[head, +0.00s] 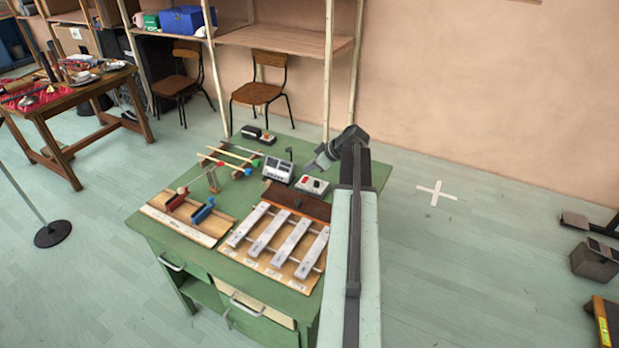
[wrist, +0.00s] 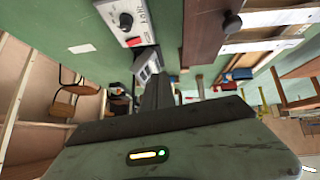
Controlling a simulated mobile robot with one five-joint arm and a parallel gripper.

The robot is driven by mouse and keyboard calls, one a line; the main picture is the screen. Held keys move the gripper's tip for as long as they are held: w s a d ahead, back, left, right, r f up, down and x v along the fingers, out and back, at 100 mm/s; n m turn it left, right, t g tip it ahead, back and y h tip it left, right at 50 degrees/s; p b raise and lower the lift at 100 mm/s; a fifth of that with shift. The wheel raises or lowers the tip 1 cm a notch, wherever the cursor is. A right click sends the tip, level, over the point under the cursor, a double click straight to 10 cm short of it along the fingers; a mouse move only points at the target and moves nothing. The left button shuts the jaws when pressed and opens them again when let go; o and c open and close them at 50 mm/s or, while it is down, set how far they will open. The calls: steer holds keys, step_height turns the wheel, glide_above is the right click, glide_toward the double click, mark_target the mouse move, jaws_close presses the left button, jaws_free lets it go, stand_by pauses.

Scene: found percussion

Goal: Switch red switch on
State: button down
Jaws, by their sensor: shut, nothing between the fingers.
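The red switch (wrist: 133,42) sits on a small white box (wrist: 120,22) that also has a black knob (wrist: 126,20), in the wrist view. In the head view the box (head: 313,188) stands on the green table, with red on its top; the switch's position is too small to tell. My gripper (head: 318,164) is shut and empty, above the table just behind the box and apart from it. In the wrist view my gripper (wrist: 154,82) points up the picture, its tip below the switch.
A grey device with a display (head: 278,169) stands left of the box. A xylophone with pale bars (head: 280,240) lies in front. Sticks on a stand (head: 232,158) and a wooden board with red and blue blocks (head: 190,212) are further left. The table's right edge is close.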

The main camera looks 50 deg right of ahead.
steer(key=shift+t+h, duration=0.4)
steer(key=d, duration=0.1)
steer(key=s+d, duration=0.1)
steer(key=d, duration=0.1)
steer(key=s+d+r, duration=0.1)
steer(key=d, duration=0.1)
steer(key=shift+s+d, duration=0.1)
steer(key=shift+s, duration=0.15)
steer(key=b, duration=0.8)
glide_above(304, 177)
steer(key=s, duration=0.3)
steer(key=f, duration=0.8)
steer(key=shift+s+a, duration=0.15)
steer(key=shift+a, duration=0.1)
steer(key=f+b, duration=0.3)
steer(key=shift+d, duration=0.4)
